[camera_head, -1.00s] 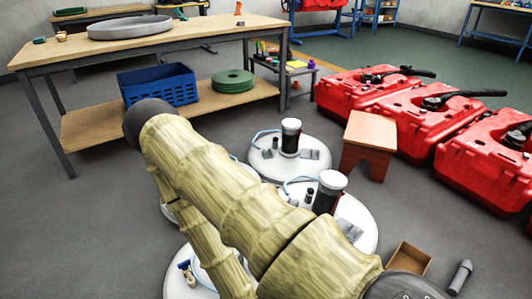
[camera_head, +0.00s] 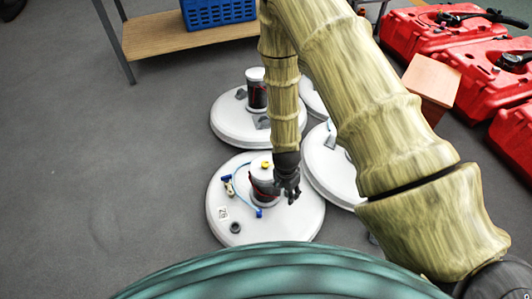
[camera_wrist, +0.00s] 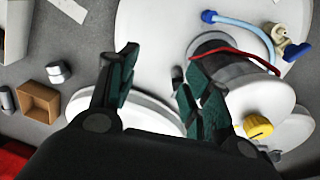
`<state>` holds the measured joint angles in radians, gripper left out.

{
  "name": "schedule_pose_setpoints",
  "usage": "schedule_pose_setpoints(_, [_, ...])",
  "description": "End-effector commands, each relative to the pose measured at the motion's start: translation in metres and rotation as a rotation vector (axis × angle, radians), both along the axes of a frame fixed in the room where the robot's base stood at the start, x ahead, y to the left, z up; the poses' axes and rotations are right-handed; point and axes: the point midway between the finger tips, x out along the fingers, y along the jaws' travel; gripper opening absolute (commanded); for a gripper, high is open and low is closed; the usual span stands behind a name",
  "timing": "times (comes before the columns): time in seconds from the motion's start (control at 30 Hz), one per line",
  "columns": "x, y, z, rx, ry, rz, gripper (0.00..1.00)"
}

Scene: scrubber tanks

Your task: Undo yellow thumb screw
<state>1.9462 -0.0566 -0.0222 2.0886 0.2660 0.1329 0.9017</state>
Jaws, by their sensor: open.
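The yellow thumb screw (camera_head: 266,164) sits at the top of the upright grey-and-red cylinder (camera_head: 262,185) on the nearest white disc (camera_head: 240,210). In the wrist view it is a ribbed yellow knob (camera_wrist: 258,126) at the pale cap of that cylinder (camera_wrist: 240,75), right of my gripper's fingers. My gripper (camera_head: 288,190) hangs beside the cylinder, on its right side in the head view. In the wrist view its two dark green fingers (camera_wrist: 162,65) are spread apart, with nothing between them. They are clear of the screw. The screw's shaft is hidden.
A blue hose (camera_head: 238,178) and a small blue-and-cream fitting (camera_wrist: 290,45) lie beside the cylinder. Other white discs (camera_head: 240,125) stand close behind and to the right. The floor at left is clear.

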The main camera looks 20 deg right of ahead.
Motion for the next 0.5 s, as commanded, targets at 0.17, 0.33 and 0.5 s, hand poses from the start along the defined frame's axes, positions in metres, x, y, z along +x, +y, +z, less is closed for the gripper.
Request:
schedule_pose_setpoints(0.17, [0.079,0.017,0.072,0.026,-0.032,-0.345,0.49])
schedule_pose_setpoints(0.33, [0.122,0.032,0.113,0.055,-0.038,-0.564,0.49])
schedule_pose_setpoints(0.5, [0.137,0.039,0.126,0.070,-0.035,-0.653,0.49])
